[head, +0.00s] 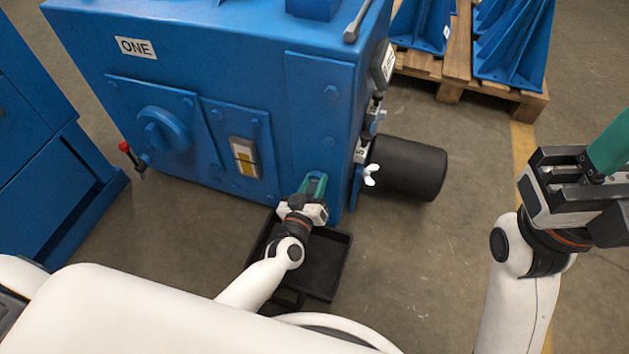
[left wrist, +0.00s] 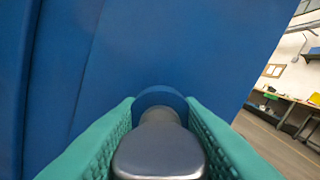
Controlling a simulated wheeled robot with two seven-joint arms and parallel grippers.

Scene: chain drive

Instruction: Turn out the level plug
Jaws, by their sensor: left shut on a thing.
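In the left wrist view, the level plug (left wrist: 158,152) is a dark grey metal piece with a rounded head. Its narrower neck meets a round blue boss (left wrist: 158,96) on the blue housing. My left gripper (head: 315,182) has its two green pads on either side of the plug and is shut on it. In the head view this gripper is low at the front of the blue housing (head: 318,110) and hides the plug. Whether the thread is still engaged cannot be seen. My right gripper (head: 606,150) is raised at the right, away from the housing; its fingertips are partly cut off.
A black tray (head: 335,268) lies on the floor below my left gripper. A sight glass (head: 244,157) is on the housing's front. A black cylinder (head: 408,168) and a white wing-shaped piece (head: 370,175) are at its right side. A pallet (head: 455,75) with blue brackets stands behind.

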